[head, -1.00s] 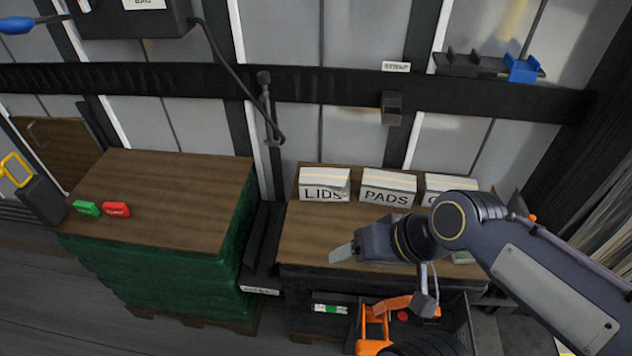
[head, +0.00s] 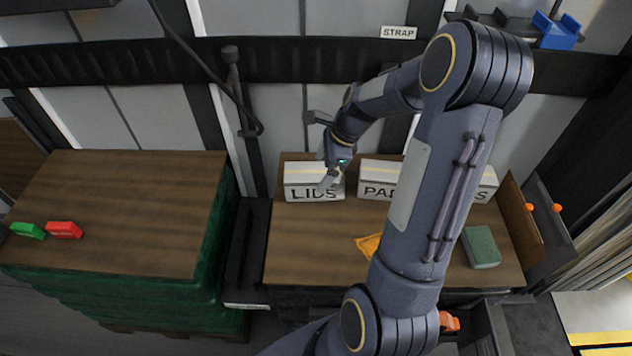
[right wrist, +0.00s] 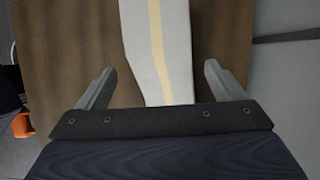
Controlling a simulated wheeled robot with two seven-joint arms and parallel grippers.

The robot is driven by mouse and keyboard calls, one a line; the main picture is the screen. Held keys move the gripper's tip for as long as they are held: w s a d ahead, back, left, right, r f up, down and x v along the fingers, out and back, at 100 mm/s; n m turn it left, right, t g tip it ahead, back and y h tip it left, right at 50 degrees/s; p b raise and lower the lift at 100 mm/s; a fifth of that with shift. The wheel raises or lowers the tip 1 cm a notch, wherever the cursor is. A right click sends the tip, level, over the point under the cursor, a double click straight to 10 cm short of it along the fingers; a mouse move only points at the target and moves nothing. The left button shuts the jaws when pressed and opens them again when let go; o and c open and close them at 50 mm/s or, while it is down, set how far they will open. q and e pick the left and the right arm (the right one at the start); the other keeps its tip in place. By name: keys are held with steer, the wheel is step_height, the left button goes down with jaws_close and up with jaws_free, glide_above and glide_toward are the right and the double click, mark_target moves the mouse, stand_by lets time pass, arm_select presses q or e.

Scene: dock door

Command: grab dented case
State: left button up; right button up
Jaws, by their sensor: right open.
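Three white cases with a cream tape stripe stand in a row at the back of the wooden bench top: the LIDS case (head: 303,184), the PADS case (head: 374,181) and a third case (head: 487,184) mostly behind my right arm. My right gripper (head: 332,180) is open at the right end of the LIDS case and hides part of it. In the right wrist view a white case (right wrist: 157,45) lies between the open fingers (right wrist: 160,75), apart from both. Its side edge looks bent, like a dent. My left gripper is out of view.
A green book-like item (head: 481,247) and an orange item (head: 369,246) lie on the bench (head: 310,255). A green-sided stack (head: 120,215) at left bears a green block (head: 27,230) and a red block (head: 64,230). A wall rail (head: 310,62) runs behind the cases.

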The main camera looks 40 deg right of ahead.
steer(key=x, duration=0.5)
steer(key=shift+d, duration=0.1)
steer(key=c, duration=1.6)
